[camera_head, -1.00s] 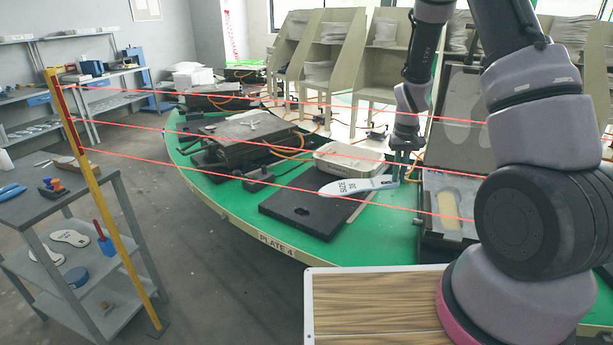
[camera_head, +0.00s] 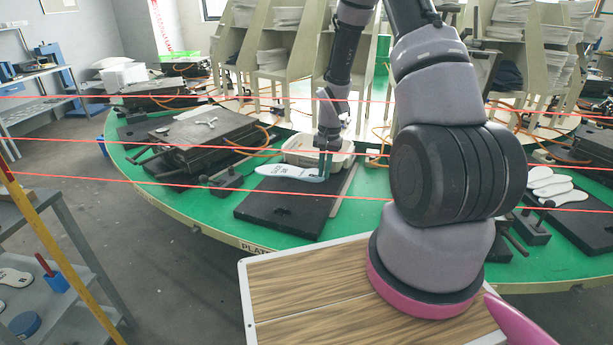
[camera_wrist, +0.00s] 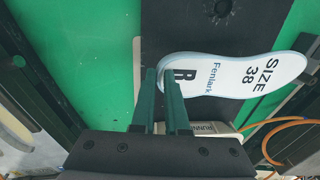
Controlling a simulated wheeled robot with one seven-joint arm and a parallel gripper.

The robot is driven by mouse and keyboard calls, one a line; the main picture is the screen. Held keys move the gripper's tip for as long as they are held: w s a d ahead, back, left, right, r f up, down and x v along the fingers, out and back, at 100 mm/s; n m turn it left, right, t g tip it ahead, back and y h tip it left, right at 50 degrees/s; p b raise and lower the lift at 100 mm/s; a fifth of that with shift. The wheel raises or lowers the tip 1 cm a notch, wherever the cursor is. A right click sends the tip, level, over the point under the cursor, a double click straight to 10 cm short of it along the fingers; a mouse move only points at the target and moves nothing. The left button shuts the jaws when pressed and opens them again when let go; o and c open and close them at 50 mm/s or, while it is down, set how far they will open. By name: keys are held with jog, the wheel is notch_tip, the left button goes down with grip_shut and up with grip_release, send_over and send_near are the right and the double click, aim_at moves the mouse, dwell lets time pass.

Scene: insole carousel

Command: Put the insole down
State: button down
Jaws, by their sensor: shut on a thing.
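A white insole (camera_head: 287,172) hangs flat from my gripper (camera_head: 325,165), over the far part of a black plate (camera_head: 300,220) on the green table. In the wrist view the insole (camera_wrist: 240,78) reads "SIZE 38", "Fenlark" and "R". My gripper's green fingers (camera_wrist: 163,78) are shut on its edge at the R end. The black plate (camera_wrist: 185,25) shows beneath it there. I cannot tell how large the gap between insole and plate is. A small dark hole in the plate lies nearer the camera than the insole.
A pale bin (camera_head: 305,147) stands just behind the insole. A dark press (camera_head: 200,138) and a black block (camera_head: 218,182) sit to the left. Several white insoles (camera_head: 550,182) lie at the right. Red beam lines cross the view, and a wood-topped surface (camera_head: 300,285) is in front.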

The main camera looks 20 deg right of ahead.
notch_tip(320, 180, down, 10)
jog(key=shift+r, duration=0.1)
dwell(0.4)
jog(key=c, duration=0.9)
grip_release()
